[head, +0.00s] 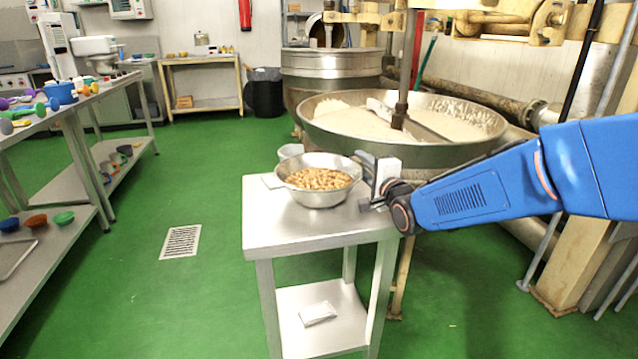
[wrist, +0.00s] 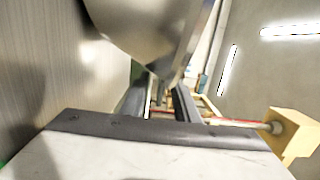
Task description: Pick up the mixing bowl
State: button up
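The mixing bowl (head: 318,194) is a shiny steel bowl full of tan nuts. It stands upright on a small steel table (head: 300,234) in the head view. My gripper (head: 364,180) is at the bowl's right side, close to its rim. In the wrist view the bowl (wrist: 150,30) fills the upper middle, just beyond my gripper (wrist: 161,98). The two dark fingers are apart with a gap between them. The bowl's edge is close to the gap; I cannot tell whether it touches a finger.
A white container (head: 290,151) stands behind the bowl. A large kettle (head: 440,153) with white mass is just behind the table. A packet (head: 318,313) lies on the lower shelf. A bench with colourful items (head: 60,92) is at the left. Green floor is clear between.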

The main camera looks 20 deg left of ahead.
jog(key=shift+w+a, duration=0.15)
jog(key=shift+c, duration=0.3)
grip_shut()
jog(key=shift+r, duration=0.1)
jog(key=shift+r, duration=0.1)
